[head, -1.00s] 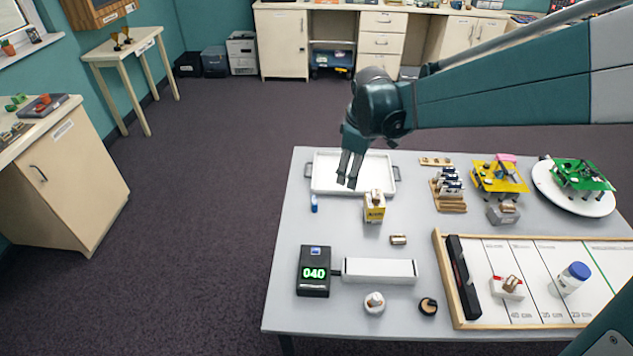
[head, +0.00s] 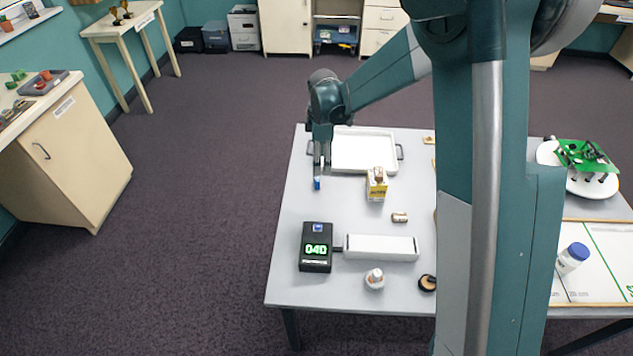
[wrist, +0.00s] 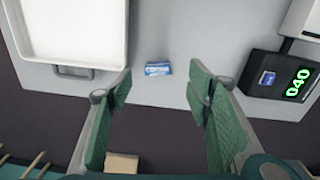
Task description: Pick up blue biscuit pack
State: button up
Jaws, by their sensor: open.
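The blue biscuit pack (head: 317,183) is a small blue block lying on the grey table near its left edge. In the wrist view the blue biscuit pack (wrist: 158,68) shows a white label and lies ahead of the fingertips, between their lines. My gripper (head: 321,172) points down at the pack in the head view, just above or beside it; the exact height is hard to tell. In the wrist view my gripper (wrist: 160,88) is open, with two green-padded fingers wide apart and nothing between them.
A white tray (head: 362,171) lies right behind the pack. A yellow carton (head: 377,187) stands to the right. A black display box reading 040 (head: 316,262) is in front, with a white bar (head: 381,256) beside it. The table's left edge is close to the pack.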

aim_at(317, 177)
jog(key=shift+w+a+f+n, duration=0.25)
jog(key=shift+a+f, duration=0.2)
jog(key=shift+f, duration=0.35)
jog(key=shift+w+a+f+n, duration=0.25)
jog(key=shift+a+f, duration=0.2)
jog(key=shift+f, duration=0.3)
jog(key=shift+f, duration=0.1)
jog(key=shift+s+f, duration=0.1)
jog(key=shift+f, duration=1.1)
jog(key=shift+f, duration=0.1)
jog(key=shift+s+f+b, duration=0.1)
jog(key=shift+f+b, duration=0.8)
jog(key=shift+f, duration=1.6)
jog(key=shift+c, duration=0.7)
jog(key=c, duration=0.7)
